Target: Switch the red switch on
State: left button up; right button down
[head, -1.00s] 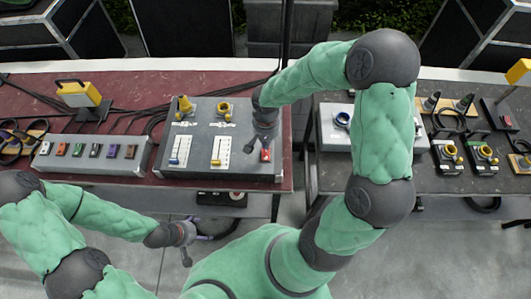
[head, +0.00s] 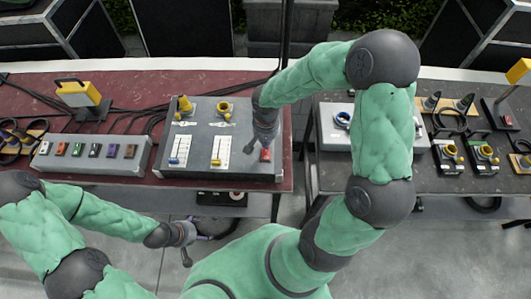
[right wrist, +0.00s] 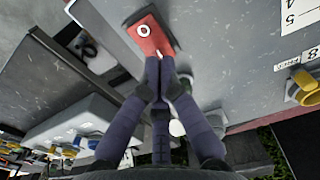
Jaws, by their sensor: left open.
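The red switch (head: 265,154) is a rocker on the sloped front right of the grey control box (head: 205,176). In the right wrist view the red switch (right wrist: 146,34) shows a white ring near its far end and a small white mark by my fingertips. My right gripper (head: 253,149) is over the box beside the switch. In the right wrist view the fingers of my right gripper (right wrist: 159,68) are together with nothing between them. Their tips are at the switch's near end; I cannot tell whether they touch. My left gripper (head: 188,251) is open and empty, in front of the table.
The box also carries two sliders (head: 217,150) and yellow knobs (head: 224,108). A box with a row of coloured switches (head: 95,151) stands to its left. A second table (head: 425,182) with more controls stands at right, beyond a gap.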

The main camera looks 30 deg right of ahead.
jog(key=shift+f+b, duration=0.95)
jog(key=shift+f, duration=0.05)
dwell(0.5)
jog(key=shift+r, duration=0.15)
jog(key=shift+r+p, duration=2.35)
jog(key=shift+r, duration=1.1)
